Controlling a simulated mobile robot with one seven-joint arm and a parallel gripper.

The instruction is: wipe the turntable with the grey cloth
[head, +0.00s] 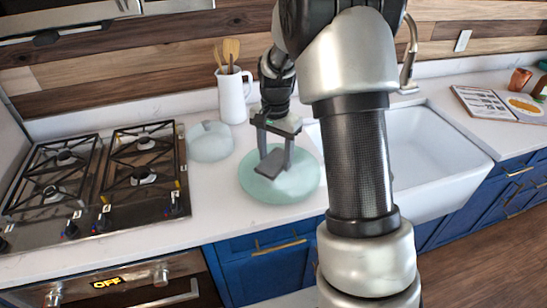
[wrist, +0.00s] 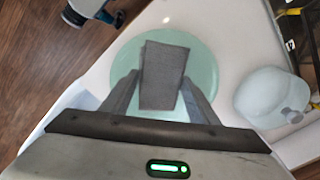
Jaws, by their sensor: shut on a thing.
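The turntable (head: 300,190) is a pale green disc on the white counter, left of the sink. It also shows in the wrist view (wrist: 205,65). The grey cloth (head: 270,163) is a flat dark rectangle over the turntable's middle; in the wrist view (wrist: 163,75) it extends forward from between the fingers. My gripper (head: 273,165) is shut on the cloth, its fingers pointing down at the turntable. I cannot tell whether the cloth touches the disc. The gripper hides part of the disc's near side in the wrist view.
A pale rounded item (head: 210,142) stands left of the turntable, close by. A white pitcher (head: 232,97) with wooden utensils is behind. The gas hob (head: 100,180) lies left, the white sink (head: 430,160) right. An open book (head: 495,105) lies farther right.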

